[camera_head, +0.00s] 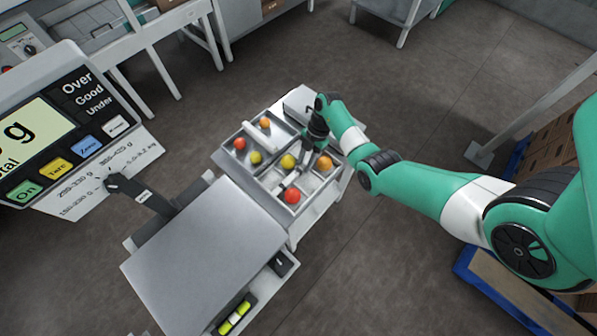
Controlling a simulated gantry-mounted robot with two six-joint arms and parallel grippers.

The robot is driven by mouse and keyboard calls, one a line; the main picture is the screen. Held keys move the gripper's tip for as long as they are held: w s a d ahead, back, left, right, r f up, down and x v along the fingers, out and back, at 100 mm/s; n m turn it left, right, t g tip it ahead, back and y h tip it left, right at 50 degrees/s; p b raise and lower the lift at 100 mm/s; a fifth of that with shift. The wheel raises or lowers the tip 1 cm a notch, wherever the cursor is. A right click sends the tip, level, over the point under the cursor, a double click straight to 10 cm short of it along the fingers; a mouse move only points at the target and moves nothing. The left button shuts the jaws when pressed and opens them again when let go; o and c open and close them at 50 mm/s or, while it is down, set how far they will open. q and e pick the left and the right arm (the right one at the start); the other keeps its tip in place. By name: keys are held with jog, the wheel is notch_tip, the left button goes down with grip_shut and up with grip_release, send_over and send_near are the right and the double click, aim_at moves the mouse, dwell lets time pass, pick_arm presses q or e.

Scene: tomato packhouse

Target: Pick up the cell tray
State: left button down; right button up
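The grey cell tray (271,179) stands near the middle of the view on a white stand. Its compartments hold several red, orange and yellow tomatoes, among them a red tomato (292,196) near its front corner and an orange tomato (325,163) at its right. My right gripper (300,165) reaches in from the right and points down over the middle of the tray. Its fingers are small and blend with the grey dividers, so I cannot tell whether they are open or touch the tray. My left gripper is not in view.
A scale plate (205,255) lies directly in front of the tray. A large scale display (65,125) fills the left side. White tables (140,35) stand at the back. Stacked boxes on a blue pallet (520,155) are at the right. The grey floor between is clear.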

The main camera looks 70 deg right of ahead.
dwell(0.3)
grip_shut()
